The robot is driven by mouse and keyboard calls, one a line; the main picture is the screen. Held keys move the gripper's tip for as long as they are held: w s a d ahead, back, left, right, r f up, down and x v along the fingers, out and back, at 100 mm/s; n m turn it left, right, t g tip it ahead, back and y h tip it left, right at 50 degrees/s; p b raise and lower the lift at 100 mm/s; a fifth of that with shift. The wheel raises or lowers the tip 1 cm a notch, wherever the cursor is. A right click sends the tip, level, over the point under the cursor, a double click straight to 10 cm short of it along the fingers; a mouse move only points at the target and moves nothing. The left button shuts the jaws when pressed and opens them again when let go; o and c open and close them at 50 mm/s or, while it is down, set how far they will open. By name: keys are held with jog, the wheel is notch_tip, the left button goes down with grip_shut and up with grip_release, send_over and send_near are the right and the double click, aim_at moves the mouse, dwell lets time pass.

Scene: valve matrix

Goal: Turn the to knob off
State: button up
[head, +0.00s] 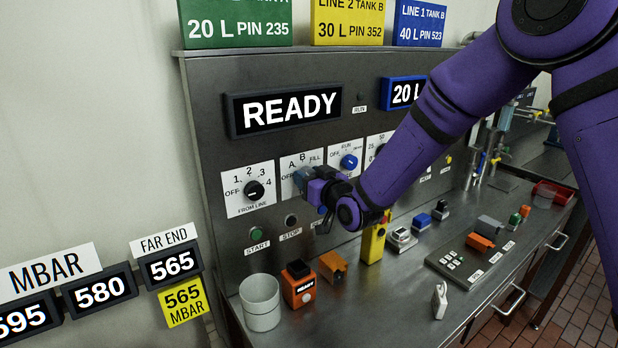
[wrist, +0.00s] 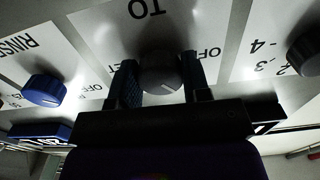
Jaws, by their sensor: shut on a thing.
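The TO knob (wrist: 162,78) is a dark grey round knob on a white label plate, seen upside down in the wrist view. Its plate (wrist: 150,25) reads TO, with OFF printed on the right, partly covered by a finger. A short pale line shows on the knob near its lower right edge. My gripper (wrist: 160,82) is shut on this knob, one finger on each side. In the head view my gripper (head: 303,181) is against the second plate from the left (head: 301,160), lettered A, B, FILL, OFF. The knob is hidden there.
A black FROM LINE knob (head: 254,190) is left of my gripper and a blue knob (head: 349,161) is right. Green START (head: 255,234) and dark STOP (head: 291,220) buttons are below. A white cup (head: 261,303) and several small blocks stand on the counter. The display (head: 290,109) reads READY.

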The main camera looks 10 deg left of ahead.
jog(key=n, duration=0.5)
jog(key=shift+f+n, duration=0.1)
jog(key=shift+n, duration=0.2)
jog(key=n, duration=0.4)
jog(key=shift+n, duration=0.4)
jog(key=o, duration=0.9)
jog(key=shift+d, duration=0.1)
jog(key=v, duration=1)
jog(key=shift+s+d, duration=0.25)
